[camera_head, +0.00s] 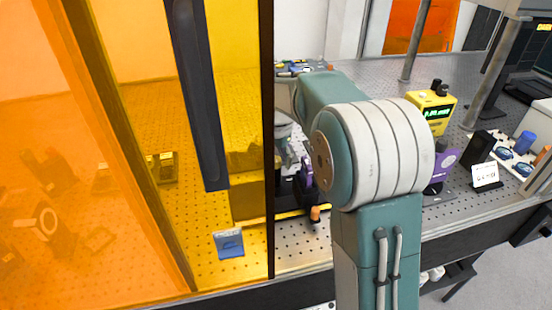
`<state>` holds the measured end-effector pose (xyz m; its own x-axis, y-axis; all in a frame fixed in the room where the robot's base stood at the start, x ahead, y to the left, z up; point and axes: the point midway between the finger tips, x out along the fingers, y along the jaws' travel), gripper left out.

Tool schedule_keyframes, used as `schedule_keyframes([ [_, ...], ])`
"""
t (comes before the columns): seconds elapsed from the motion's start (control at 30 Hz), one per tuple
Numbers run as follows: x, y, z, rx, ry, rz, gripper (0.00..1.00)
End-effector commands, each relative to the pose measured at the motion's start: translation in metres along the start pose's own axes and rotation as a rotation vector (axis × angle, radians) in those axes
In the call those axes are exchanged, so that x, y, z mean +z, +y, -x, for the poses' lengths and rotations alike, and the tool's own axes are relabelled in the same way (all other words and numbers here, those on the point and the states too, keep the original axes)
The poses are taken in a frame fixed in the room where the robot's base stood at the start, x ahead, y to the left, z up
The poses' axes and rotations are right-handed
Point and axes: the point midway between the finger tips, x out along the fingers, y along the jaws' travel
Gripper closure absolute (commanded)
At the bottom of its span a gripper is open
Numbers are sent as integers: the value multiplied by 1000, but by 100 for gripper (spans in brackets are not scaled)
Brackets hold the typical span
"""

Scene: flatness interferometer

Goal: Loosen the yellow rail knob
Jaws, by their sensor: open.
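My arm stands in front of the bench, and its far end reaches down behind a dark upright post. Only a sliver of my gripper (284,148) shows between the post and my arm; it is open, but its fingertips are not clear. Below it is a dark rail carriage (288,194) with a purple-framed mount (307,172). An orange-tipped knob (315,213) stands at the near side of that assembly. I cannot make out a yellow rail knob; it may be hidden by my arm or lost behind the amber panel.
Amber panels (90,200) and the dark post (267,130) close off the left. A blue-grey card (229,244) stands behind the panel. Right of my arm are a yellow meter (432,105), a white label card (485,176) and a tray of optics (516,160). Perforated bench (450,212) is bare at front right.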

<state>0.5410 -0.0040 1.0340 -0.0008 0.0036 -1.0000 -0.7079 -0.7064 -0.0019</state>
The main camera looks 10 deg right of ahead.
Motion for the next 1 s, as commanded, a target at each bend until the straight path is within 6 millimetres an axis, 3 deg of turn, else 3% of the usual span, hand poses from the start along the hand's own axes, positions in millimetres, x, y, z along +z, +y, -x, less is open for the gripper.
schedule_keyframes([
  [0.1, 3, -3, 0, 2, 2, 1, 24],
  [0.13, 3, -3, 0, 3, 2, 1, 28],
  [0.3, 4, -4, 0, 4, 3, 1, 100],
  [0.73, 5, -4, -2, 6, -5, 33, 100],
  [1.0, 6, -4, -3, 8, -8, 184, 100],
])
